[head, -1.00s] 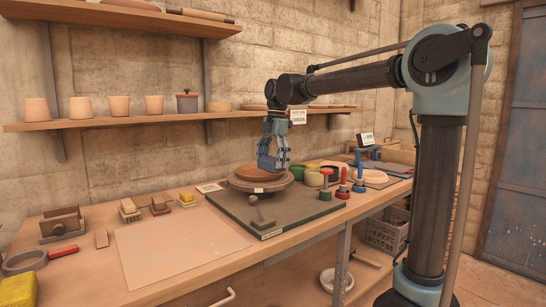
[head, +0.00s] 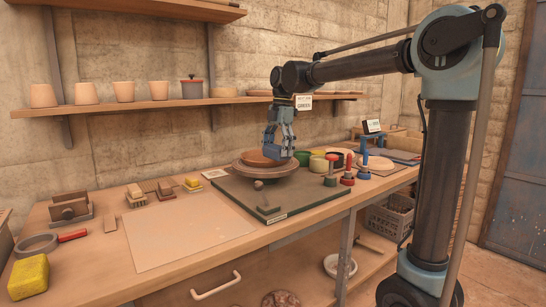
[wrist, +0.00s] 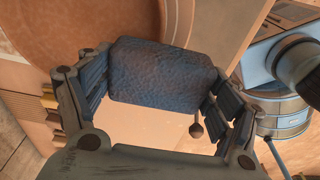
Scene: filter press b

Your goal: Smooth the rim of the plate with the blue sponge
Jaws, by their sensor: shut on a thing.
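My gripper (head: 281,155) is at the right side of the plate, pointing down. In the wrist view my gripper (wrist: 160,85) is shut on the dark blue sponge (wrist: 160,70), which lies across between the fingers. The sponge overlaps the plate's edge in that view. I cannot tell whether it touches the rim.
Green, yellow and dark pots (head: 318,163) and red-knobbed and blue tools (head: 347,172) stand close to the right. A small mallet-like tool (head: 262,192) lies on the board's front. A pale clear sheet (head: 185,230) lies left. A yellow sponge (head: 28,277) is at the near left.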

